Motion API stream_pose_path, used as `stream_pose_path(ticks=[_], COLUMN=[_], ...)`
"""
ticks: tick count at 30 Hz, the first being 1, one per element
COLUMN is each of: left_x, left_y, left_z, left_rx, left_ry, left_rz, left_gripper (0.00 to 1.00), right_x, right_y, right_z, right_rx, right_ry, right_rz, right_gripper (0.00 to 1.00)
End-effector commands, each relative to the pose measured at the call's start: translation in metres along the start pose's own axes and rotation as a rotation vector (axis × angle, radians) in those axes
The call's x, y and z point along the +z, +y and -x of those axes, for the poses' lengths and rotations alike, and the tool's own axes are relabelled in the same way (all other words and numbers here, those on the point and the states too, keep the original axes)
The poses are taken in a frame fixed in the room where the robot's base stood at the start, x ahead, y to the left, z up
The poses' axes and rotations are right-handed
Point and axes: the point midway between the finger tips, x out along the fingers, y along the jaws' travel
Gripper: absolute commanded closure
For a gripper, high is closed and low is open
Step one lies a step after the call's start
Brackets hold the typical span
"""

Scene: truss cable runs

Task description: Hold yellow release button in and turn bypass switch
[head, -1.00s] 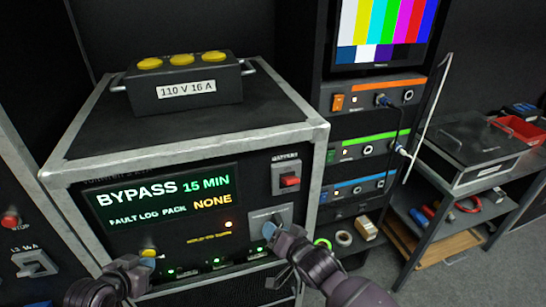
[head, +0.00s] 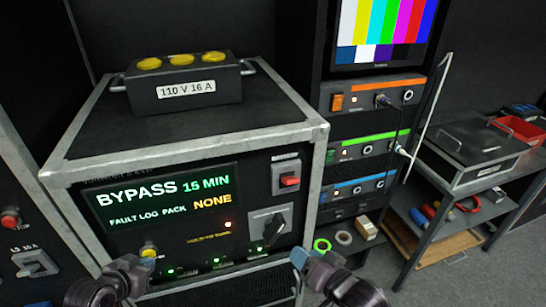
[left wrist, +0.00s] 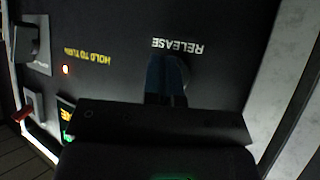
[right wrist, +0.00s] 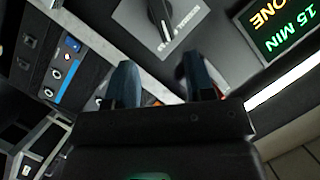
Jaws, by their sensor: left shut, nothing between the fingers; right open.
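The yellow release button (head: 148,251) is low on the left of the case's front panel. My left gripper (head: 146,264) is shut with its tips at the button. In the left wrist view the shut blue fingertips (left wrist: 166,75) cover the spot under the RELEASE label, so how far the button is pressed cannot be told. The bypass switch is a black knob (head: 273,228) on a grey plate, at a slant in the head view. It also shows in the right wrist view (right wrist: 160,18). My right gripper (head: 308,258) is open and empty, below and right of the switch, apart from it.
The display (head: 165,199) reads BYPASS 15 MIN and FAULT LOG PACK NONE. A small lamp (head: 228,224) glows above the HOLD TO TURN label. The red-handled battery switch (head: 289,181) is above the bypass switch. A rack and a shelf with tape rolls (head: 343,238) stand to the right.

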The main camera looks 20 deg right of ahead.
Motion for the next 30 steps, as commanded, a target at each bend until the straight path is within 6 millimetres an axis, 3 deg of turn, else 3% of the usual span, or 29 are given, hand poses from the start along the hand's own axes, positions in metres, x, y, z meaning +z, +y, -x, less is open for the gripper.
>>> stream_pose_path(ticks=[14,30], left_x=[-0.001,0.0], left_y=[0.0,0.0], left_z=[0.0,0.0], left_rx=[-0.001,-0.001], left_ry=[0.001,0.0], left_rz=[0.0,0.0], left_gripper=[1.0,1.0], right_x=[0.001,0.034], right_y=[0.019,0.079], right_z=[0.0,0.031], right_rx=[0.049,0.211], right_ry=[0.004,-0.077], right_rz=[0.41,0.728], right_gripper=[0.51,0.51])
